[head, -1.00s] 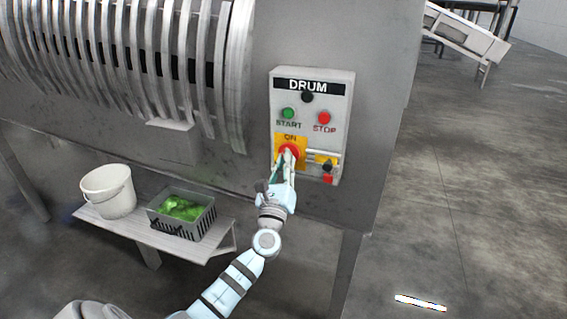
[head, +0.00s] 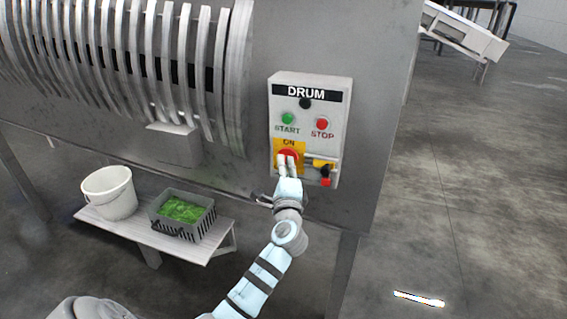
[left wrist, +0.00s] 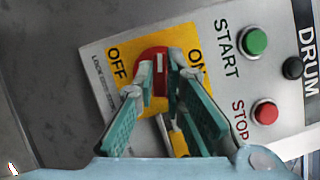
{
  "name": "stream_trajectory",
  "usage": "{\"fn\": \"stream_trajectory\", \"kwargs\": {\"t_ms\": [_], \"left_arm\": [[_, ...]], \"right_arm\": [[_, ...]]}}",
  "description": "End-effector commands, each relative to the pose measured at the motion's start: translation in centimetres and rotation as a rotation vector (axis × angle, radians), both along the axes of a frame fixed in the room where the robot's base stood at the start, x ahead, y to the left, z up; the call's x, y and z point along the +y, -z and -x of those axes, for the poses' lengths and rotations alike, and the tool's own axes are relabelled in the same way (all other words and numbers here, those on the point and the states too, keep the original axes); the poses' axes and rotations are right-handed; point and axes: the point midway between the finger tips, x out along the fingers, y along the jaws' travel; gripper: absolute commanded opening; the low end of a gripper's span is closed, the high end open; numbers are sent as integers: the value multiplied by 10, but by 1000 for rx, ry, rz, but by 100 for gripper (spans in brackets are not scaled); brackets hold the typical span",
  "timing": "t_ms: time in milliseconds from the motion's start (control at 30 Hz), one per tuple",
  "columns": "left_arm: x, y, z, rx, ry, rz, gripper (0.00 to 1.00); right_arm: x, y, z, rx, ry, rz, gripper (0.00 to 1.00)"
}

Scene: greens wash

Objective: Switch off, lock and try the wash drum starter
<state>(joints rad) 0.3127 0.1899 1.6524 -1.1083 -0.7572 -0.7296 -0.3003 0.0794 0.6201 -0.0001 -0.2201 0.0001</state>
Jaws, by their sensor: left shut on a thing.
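The drum starter (head: 337,105) is a light grey box marked DRUM on the machine's side. It has a green START button (head: 288,118), a red STOP button (head: 322,124) and a black round part (head: 305,102). My left gripper (head: 288,164) is shut on the red switch handle (left wrist: 153,53), with one finger on each side. The handle sits on a yellow plate (left wrist: 123,47) lettered ON and OFF. The fingers partly hide the handle, so I cannot tell its exact angle. A small red thing (head: 325,183), possibly a padlock, is at the box's lower right. My right gripper is out of view.
Yellow and black small items (head: 322,163) sit just right of the handle. Below left, a shelf (head: 150,235) carries a white bucket (head: 108,192) and a grey crate (head: 190,225) of greens.

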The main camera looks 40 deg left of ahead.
Motion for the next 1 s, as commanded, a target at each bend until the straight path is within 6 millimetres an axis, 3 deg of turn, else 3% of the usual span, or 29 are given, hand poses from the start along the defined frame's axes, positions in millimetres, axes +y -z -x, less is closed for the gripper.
{"fn": "stream_trajectory", "kwargs": {"t_ms": [433,1000], "left_arm": [[0,-1,0,-83,-1,250,0],[0,1,0,-99,-2,294,0]], "right_arm": [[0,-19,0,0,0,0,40],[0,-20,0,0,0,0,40]]}}
